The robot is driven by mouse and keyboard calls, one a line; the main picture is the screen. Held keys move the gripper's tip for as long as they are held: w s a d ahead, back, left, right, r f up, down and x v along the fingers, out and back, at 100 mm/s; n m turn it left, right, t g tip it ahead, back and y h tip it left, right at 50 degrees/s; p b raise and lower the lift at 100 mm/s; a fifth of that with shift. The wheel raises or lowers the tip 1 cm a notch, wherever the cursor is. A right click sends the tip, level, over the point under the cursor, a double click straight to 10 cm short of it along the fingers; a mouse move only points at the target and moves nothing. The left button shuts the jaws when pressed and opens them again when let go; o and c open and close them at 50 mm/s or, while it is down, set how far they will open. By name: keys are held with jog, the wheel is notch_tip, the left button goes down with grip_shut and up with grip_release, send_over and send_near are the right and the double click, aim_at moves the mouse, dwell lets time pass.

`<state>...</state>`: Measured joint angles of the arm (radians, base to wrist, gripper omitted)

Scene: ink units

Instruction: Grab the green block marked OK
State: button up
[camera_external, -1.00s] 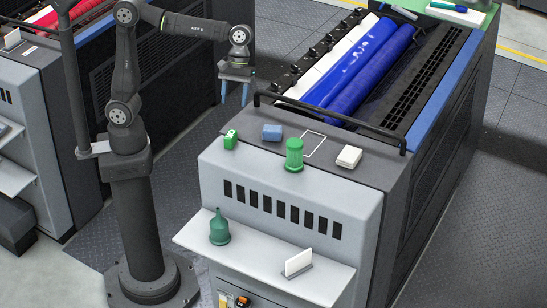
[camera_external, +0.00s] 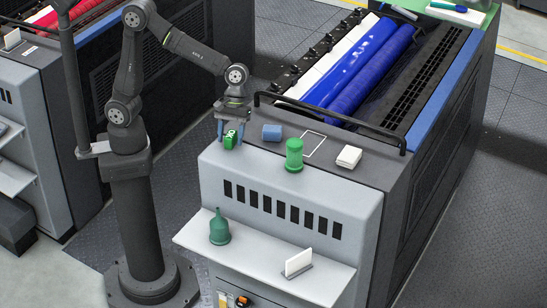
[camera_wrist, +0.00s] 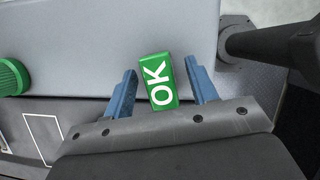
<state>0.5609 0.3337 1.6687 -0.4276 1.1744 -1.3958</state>
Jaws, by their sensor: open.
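The green block marked OK (camera_external: 231,138) sits at the left end of the ink unit's top in the external view. In the wrist view the green block (camera_wrist: 161,82) shows its white OK lettering and lies slightly tilted between my fingers. My gripper (camera_external: 231,134) is low at the block, with its blue fingers on either side of it. In the wrist view my gripper (camera_wrist: 162,88) is open, with a gap between each finger and the block. The block's lower end is near the gripper body.
A white outlined rectangle (camera_external: 314,146) is bare.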

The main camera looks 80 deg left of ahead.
jog(key=c, duration=1.1)
jog(key=shift+r, duration=0.1)
